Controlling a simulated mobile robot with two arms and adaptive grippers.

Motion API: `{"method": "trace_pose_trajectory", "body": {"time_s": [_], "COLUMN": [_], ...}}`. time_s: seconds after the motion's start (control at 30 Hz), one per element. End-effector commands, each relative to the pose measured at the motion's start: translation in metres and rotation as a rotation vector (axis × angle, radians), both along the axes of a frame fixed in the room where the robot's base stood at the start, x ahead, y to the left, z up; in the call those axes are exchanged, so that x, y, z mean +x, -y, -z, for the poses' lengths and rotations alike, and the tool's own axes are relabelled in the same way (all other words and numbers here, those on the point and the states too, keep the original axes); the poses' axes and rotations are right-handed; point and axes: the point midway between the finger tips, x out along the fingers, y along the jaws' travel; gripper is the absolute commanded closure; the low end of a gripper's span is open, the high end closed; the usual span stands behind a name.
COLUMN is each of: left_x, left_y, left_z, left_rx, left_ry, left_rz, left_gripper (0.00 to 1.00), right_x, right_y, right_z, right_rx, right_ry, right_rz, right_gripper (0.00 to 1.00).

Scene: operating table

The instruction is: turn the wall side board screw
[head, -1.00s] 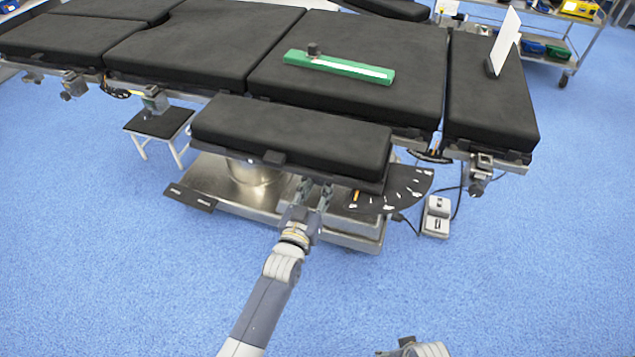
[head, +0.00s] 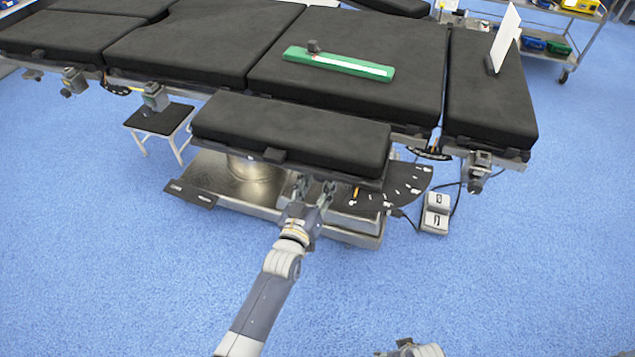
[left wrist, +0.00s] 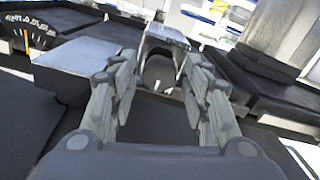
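The side board is a black padded board (head: 290,133) along the near side of the operating table (head: 200,45). My left gripper (head: 314,184) is at its lower edge, right of the middle. In the left wrist view, a grey bracket (left wrist: 165,36) has a dark rounded part (left wrist: 159,72), which looks like the screw, under it. My left gripper (left wrist: 160,66) is open, with one finger on each side of this part. I cannot tell whether the fingers touch it. In the head view the screw is hidden under the board.
A black fan-shaped plate with a scale (head: 405,185) sticks out right of the gripper. The metal table base (head: 215,180) is below. A foot pedal (head: 436,213) stands on the floor at right, and a small stool (head: 160,120) at left. The near blue floor is clear.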

Motion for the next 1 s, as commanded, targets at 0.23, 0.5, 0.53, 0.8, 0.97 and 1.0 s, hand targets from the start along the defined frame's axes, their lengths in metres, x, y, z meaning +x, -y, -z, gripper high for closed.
{"method": "trace_pose_trajectory", "body": {"time_s": [0.23, 0.5, 0.53, 0.8, 0.97, 1.0], "left_x": [0.000, -0.016, -0.021, -0.074, -0.099, -0.103], "left_y": [0.000, -0.006, -0.007, -0.024, -0.032, -0.033], "left_z": [0.000, 0.001, 0.001, 0.001, 0.001, 0.001], "left_rx": [0.001, 0.002, 0.002, 0.002, 0.002, 0.003], "left_ry": [0.000, -0.001, -0.001, -0.002, -0.002, -0.001], "left_rz": [0.000, -0.001, -0.001, 0.000, 0.000, 0.000], "left_gripper": [0.49, 0.49, 0.49, 0.49, 0.49, 0.49], "right_x": [0.000, 0.000, 0.000, 0.000, 0.000, 0.000], "right_y": [0.000, -0.001, -0.001, 0.000, 0.000, 0.000], "right_z": [0.000, 0.000, 0.000, 0.000, 0.000, 0.000], "right_rx": [0.000, 0.001, 0.001, 0.001, 0.001, 0.001], "right_ry": [-0.001, -0.002, -0.002, -0.002, -0.002, -0.002], "right_rz": [0.000, 0.000, 0.000, 0.000, 0.000, 0.000], "right_gripper": [0.37, 0.37, 0.37, 0.37, 0.37, 0.37]}}
